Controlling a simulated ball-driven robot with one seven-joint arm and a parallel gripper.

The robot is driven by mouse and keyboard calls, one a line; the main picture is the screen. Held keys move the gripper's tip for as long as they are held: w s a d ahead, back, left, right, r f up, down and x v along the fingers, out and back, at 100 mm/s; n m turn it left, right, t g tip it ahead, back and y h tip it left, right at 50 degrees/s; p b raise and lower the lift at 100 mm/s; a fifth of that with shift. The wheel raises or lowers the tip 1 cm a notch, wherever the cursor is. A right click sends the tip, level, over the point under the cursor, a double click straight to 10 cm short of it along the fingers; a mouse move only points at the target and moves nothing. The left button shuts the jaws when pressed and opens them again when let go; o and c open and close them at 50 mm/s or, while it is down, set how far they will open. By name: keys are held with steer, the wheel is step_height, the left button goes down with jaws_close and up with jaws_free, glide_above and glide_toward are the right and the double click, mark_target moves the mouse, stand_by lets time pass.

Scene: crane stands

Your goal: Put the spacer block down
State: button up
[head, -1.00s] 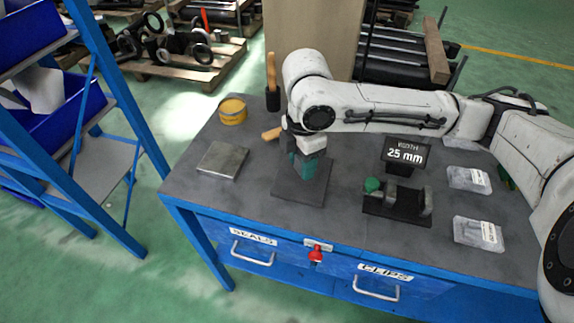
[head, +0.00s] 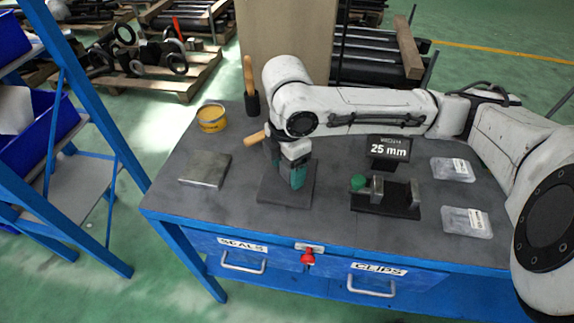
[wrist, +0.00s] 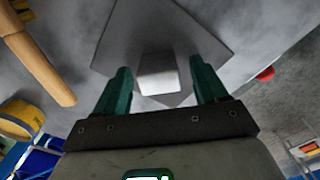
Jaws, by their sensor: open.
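The spacer block (wrist: 157,80) shows in the wrist view as a small pale block between my gripper's fingers, over the square dark mat (wrist: 205,35). My gripper (wrist: 158,80) is open, with a green finger on each side of the block and a visible gap at both sides. In the head view my gripper (head: 287,195) is low over the mat (head: 270,191) on the bench. There the fingers hide the block. Whether the block's underside rests fully on the mat is hard to tell.
A black fixture (head: 385,203) with a green knob and a 25 mm display (head: 389,148) stand to the right. Clear packets (head: 467,222) lie beyond them. A steel plate (head: 206,169), yellow tin (head: 211,117) and wooden-handled tool (head: 249,80) are at left. Bare bench lies in front.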

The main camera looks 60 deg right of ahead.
step_height(320, 180, up, 12)
steer(key=p, duration=0.1)
steer(key=shift+r, duration=0.15)
stand_by(0.3)
stand_by(0.7)
